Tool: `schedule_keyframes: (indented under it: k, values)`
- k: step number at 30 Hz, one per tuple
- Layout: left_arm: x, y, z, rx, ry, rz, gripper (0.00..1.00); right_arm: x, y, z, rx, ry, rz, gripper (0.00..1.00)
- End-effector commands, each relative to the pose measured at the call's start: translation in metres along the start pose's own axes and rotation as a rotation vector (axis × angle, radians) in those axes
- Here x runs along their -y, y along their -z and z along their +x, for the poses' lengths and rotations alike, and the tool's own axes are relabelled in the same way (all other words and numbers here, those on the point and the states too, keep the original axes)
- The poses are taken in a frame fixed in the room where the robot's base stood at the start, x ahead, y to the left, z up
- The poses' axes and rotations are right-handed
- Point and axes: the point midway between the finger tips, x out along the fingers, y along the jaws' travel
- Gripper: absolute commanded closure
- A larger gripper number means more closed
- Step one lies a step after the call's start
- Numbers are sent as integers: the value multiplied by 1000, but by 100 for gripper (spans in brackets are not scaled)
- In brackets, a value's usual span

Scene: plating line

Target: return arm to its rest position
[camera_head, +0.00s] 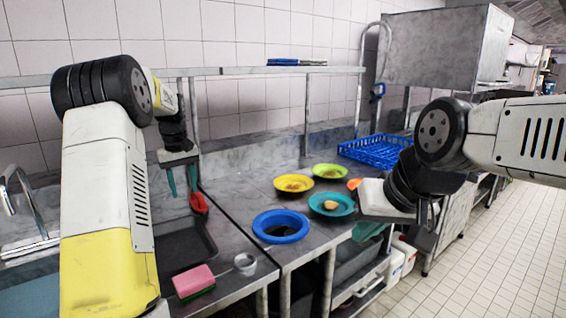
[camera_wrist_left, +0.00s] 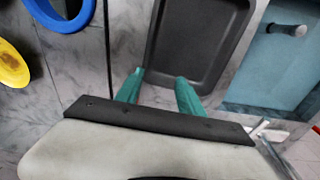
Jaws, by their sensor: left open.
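My left gripper (camera_head: 183,190) hangs over the counter near the sink with its green fingers pointing down. In the left wrist view its two fingers (camera_wrist_left: 159,78) stand apart with nothing between them, above the edge of a dark tray (camera_wrist_left: 153,65). My right gripper (camera_head: 378,230) is low at the right, by the front edge of the counter. Its wrist covers part of it, and the gap between its fingers is not clear.
Also seen are a blue rack (camera_head: 375,150), red item (camera_head: 198,204), pink sponge (camera_head: 194,281) and tap (camera_head: 12,180).

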Motion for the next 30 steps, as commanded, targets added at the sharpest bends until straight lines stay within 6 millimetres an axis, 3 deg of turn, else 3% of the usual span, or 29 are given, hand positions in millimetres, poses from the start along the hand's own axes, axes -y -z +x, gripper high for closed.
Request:
schedule_keyframes:
  k: [8, 12, 17, 24, 30]
  values:
    - [-8, -57, -58, -70, -65, 107, 55, 0, 0, 0, 0, 0, 0, 100]
    - [-8, -111, -93, -130, -115, 199, 55, 0, 0, 0, 0, 0, 0, 100]
    - [-2, -184, -120, -209, -176, 314, 55, 0, 0, 0, 0, 0, 0, 100]
    - [18, -291, -122, -327, -255, 481, 55, 0, 0, 0, 0, 0, 0, 100]
    - [31, -346, -106, -397, -295, 571, 55, 0, 0, 0, 0, 0, 0, 100]
